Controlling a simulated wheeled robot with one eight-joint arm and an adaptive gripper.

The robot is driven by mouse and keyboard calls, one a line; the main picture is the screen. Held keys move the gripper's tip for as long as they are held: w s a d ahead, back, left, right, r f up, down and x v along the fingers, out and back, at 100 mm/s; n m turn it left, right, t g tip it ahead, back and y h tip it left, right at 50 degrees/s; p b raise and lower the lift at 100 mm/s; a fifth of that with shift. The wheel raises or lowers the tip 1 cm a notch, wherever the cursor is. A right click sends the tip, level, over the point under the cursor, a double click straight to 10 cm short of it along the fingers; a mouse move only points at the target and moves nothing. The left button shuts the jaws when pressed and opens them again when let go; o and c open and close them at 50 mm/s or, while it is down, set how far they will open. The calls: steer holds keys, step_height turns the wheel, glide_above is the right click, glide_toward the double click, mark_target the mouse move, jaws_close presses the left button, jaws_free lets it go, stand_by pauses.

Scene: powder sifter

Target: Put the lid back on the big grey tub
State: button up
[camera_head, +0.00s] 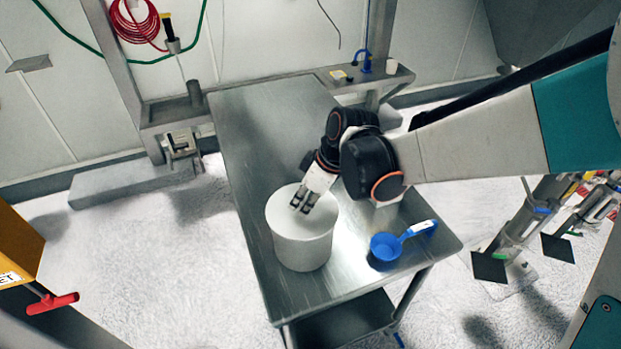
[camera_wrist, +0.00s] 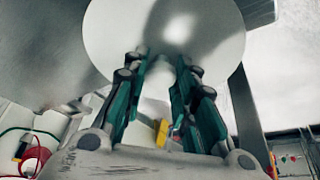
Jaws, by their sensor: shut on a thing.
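The big grey tub (camera_head: 302,247) is a pale, upright cylinder on the metal table. The round, pale lid (camera_head: 283,208) covers the tub's top, level with it; I cannot tell whether it is fully seated. My gripper (camera_head: 304,203) points down at the middle of the lid. In the wrist view the lid (camera_wrist: 215,35) fills the upper middle, and both fingers of my gripper (camera_wrist: 160,62) reach it, a gap showing between them. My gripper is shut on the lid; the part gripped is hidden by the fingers.
A blue scoop (camera_head: 386,247) lies right of the tub, its handle towards the table's right edge. The metal table (camera_head: 250,120) is bare behind the tub. A shelf with small items (camera_head: 365,76) stands at the back right. A yellow box (camera_head: 18,245) is at far left.

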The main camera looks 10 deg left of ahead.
stand_by(0.4)
steer(key=o, duration=1.1)
steer(key=shift+o, duration=0.8)
steer(key=o, duration=0.4)
steer(key=shift+c, duration=0.2)
steer(key=shift+s+r+p, duration=0.15)
steer(key=shift+r+p, duration=2.2)
steer(key=shift+r, duration=1.2)
steer(key=shift+c, duration=0.3)
jaws_close()
